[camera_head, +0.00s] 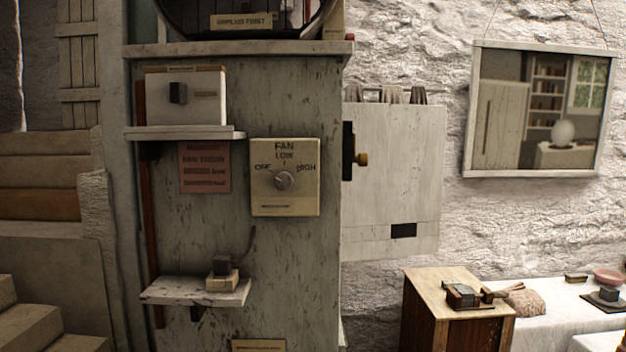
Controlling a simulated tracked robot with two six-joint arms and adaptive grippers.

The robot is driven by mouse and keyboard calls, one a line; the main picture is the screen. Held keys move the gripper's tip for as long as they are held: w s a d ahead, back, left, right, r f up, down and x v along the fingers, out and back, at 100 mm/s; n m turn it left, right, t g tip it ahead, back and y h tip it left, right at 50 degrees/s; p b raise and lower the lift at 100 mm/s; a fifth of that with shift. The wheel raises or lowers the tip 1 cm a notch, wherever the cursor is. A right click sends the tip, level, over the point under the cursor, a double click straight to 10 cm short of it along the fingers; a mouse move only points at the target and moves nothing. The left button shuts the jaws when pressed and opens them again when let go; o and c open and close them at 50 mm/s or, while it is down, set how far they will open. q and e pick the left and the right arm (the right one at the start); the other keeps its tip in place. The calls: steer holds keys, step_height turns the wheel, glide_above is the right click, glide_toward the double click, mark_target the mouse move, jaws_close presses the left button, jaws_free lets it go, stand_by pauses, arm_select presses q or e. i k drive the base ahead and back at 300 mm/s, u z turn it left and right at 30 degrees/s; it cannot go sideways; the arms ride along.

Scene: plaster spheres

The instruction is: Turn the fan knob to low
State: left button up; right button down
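The fan knob (283,180) is a small round grey dial in the middle of a cream control plate (284,206). The plate is fixed to the front of a worn grey cabinet. It reads FAN at the top, LOW above the knob, OFF at the upper left and HIGH at the upper right. The knob's pointer is too small for me to tell its setting. Nothing touches the knob. Neither of my grippers is in view.
A shelf (185,133) with a white box (205,98) juts out at the plate's upper left. A lower shelf (165,291) holds a small block (222,282). A white panel (410,160) stands to the right. A wooden cabinet (420,310) is at lower right.

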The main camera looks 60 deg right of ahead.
mark_target(284, 181)
steer(key=u, duration=1.2)
steer(key=i, duration=0.1)
steer(key=z, duration=2.75)
steer(key=k, duration=0.9)
steer(key=z, duration=0.1)
steer(key=i, duration=0.9)
steer(key=u, duration=0.15)
steer(key=k, duration=0.25)
steer(key=z, duration=0.1)
